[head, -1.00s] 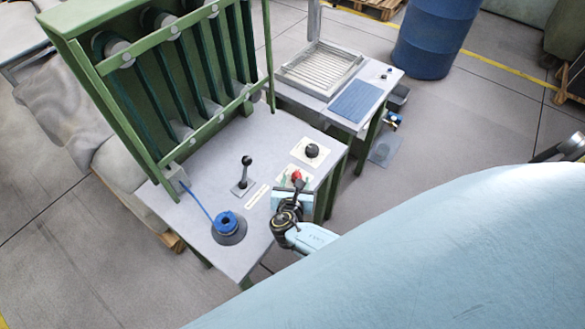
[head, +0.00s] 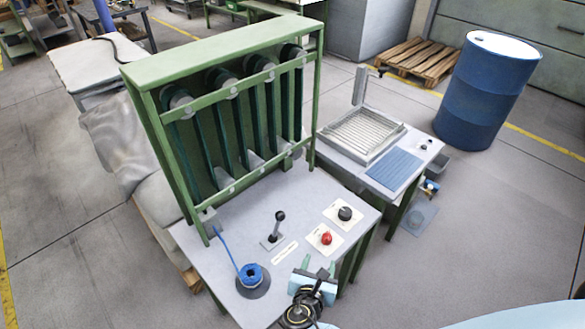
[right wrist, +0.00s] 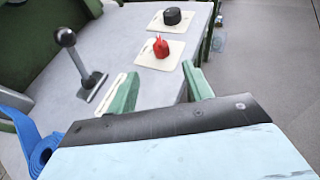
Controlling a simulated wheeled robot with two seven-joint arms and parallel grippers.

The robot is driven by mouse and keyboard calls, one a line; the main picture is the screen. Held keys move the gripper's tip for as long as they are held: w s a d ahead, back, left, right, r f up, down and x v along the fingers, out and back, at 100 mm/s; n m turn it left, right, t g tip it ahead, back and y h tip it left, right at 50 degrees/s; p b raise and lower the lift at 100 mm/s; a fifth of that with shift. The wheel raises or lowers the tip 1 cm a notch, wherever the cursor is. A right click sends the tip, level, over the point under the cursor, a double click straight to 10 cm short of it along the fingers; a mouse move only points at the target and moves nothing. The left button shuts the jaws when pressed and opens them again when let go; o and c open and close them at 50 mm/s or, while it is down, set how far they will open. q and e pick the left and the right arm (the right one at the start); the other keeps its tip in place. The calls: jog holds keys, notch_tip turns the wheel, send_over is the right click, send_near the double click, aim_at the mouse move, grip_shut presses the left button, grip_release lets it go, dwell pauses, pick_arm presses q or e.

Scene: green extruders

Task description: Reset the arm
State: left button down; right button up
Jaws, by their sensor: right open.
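My right gripper (head: 319,270) is open and empty at the front edge of the grey extruder table (head: 215,262). In the right wrist view its two green fingers (right wrist: 160,88) are spread apart, with a red knob (right wrist: 161,47) on a cream plate beyond them. The red knob (head: 326,238) also shows in the head view, apart from the fingers. A black knob (head: 345,213) sits behind it. A black-balled lever (head: 276,226) stands upright left of the knobs. My left gripper is not in view.
The green extruder frame (head: 222,59) rises at the table's back. A blue coil (head: 251,274) lies at the front left. A side table with a metal grid tray (head: 362,136) and a blue barrel (head: 483,92) stand to the right.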

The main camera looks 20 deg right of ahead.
jog(key=s+d+r+m+g+y, duration=0.1)
jog(key=s+d+r+m+g, duration=0.2)
jog(key=m, duration=0.5)
jog(key=s+d+r+m+g, duration=0.1)
jog(key=s+d+m+g, duration=0.2)
jog(key=s+m, duration=0.3)
jog(key=s+a+r+m+g+y, duration=0.1)
jog(key=s+a+r+m+y, duration=0.25)
jog(key=r+m, duration=0.2)
jog(key=s+a+r+m+y, duration=0.2)
jog(key=s+r+m+y, duration=0.25)
jog(key=m, duration=0.25)
notch_tip(320, 180, down, 30)
jog(key=s+g+b, duration=0.1)
jog(key=g+b, duration=0.1)
jog(key=b, duration=0.4)
jog(key=s+d+f+b, duration=0.3)
jog(key=s+f+b, duration=0.2)
jog(key=s+f, duration=1.1)
notch_tip(320, 180, down, 4)
jog(key=shift+s+g+h, duration=0.3)
jog(key=shift+s+g, duration=0.05)
jog(key=shift+g, duration=0.05)
